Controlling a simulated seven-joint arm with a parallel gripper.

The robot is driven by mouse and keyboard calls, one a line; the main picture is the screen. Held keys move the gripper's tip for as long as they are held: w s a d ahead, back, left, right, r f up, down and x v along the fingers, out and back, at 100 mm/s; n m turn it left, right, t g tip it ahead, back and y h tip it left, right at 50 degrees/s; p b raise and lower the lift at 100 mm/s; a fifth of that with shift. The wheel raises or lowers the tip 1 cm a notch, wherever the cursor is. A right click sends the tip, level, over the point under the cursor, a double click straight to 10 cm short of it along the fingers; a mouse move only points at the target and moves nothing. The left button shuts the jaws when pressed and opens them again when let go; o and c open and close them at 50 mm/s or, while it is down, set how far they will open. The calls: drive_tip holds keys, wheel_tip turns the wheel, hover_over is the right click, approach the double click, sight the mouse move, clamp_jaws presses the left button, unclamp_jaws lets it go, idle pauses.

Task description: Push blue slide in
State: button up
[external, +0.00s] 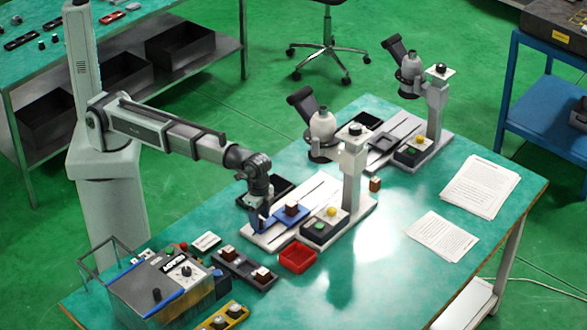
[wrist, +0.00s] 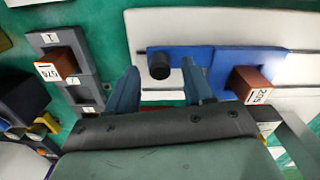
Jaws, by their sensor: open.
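The blue slide (wrist: 224,62) lies along a dark rail on the white base plate of the nearer microscope station; it also shows in the external view (external: 281,217). A brown block (wrist: 251,85) with a white label sits on its wide part. A black knob (wrist: 159,66) stands at its narrow end. My gripper (wrist: 159,72) is open, with its blue-grey fingers either side of the knob in the wrist view. I cannot tell whether they touch it. In the external view my gripper (external: 258,222) points down at the left end of the slide.
The nearer microscope (external: 322,128) rises behind the slide, with its pillar (external: 352,175) to the right. A button box (external: 324,225) and red tray (external: 297,260) are close in front. A grey block holder (external: 244,264) and power unit (external: 165,285) stand nearer the camera.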

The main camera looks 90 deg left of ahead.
drive_tip(key=shift+f, duration=0.7)
drive_tip(key=shift+c, duration=0.5)
clamp_jaws()
